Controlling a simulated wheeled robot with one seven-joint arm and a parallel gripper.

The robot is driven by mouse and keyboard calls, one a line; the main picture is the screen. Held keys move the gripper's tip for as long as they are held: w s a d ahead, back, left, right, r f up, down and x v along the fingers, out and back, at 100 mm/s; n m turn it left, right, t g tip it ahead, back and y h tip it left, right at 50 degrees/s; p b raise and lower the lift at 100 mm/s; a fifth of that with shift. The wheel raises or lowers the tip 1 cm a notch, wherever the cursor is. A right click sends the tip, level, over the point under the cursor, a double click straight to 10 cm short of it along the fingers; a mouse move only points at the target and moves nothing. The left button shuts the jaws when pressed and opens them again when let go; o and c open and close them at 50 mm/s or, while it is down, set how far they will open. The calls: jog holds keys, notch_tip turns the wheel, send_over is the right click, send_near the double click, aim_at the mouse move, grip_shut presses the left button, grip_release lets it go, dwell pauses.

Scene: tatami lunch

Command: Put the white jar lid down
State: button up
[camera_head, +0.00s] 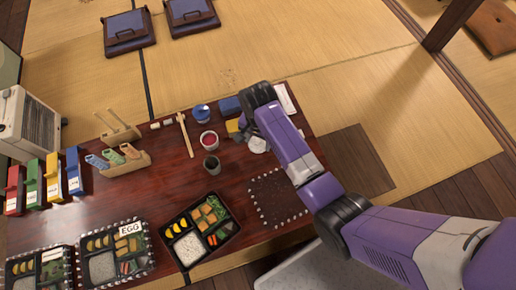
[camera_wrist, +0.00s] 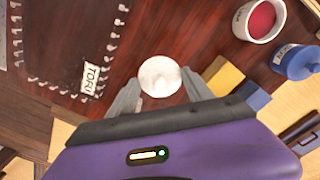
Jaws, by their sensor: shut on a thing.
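The white jar lid (camera_wrist: 160,76) is a round white disc between my two fingertips in the wrist view. It also shows in the head view (camera_head: 257,145), above or on the dark red table (camera_head: 165,186); I cannot tell whether it touches the wood. My gripper (camera_wrist: 160,87) is shut on the lid, with one grey finger on each side of it. In the head view my arm hides part of the area around the lid. An open white jar with red contents (camera_head: 208,140) stands to the left of the lid, and also shows in the wrist view (camera_wrist: 260,20).
A yellow block (camera_wrist: 225,76) and a blue block (camera_wrist: 252,97) lie close by. A dark mat with a white-dotted edge (camera_head: 277,197) is in front. A bento box (camera_head: 199,230) sits front left.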

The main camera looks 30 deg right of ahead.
aim_at(258, 145)
jog(key=shift+f+b, duration=0.95)
jog(key=shift+f, duration=1.95)
jog(key=shift+f, duration=0.15)
jog(key=o, duration=1.3)
notch_tip(258, 145, up, 12)
jog(key=p, duration=0.4)
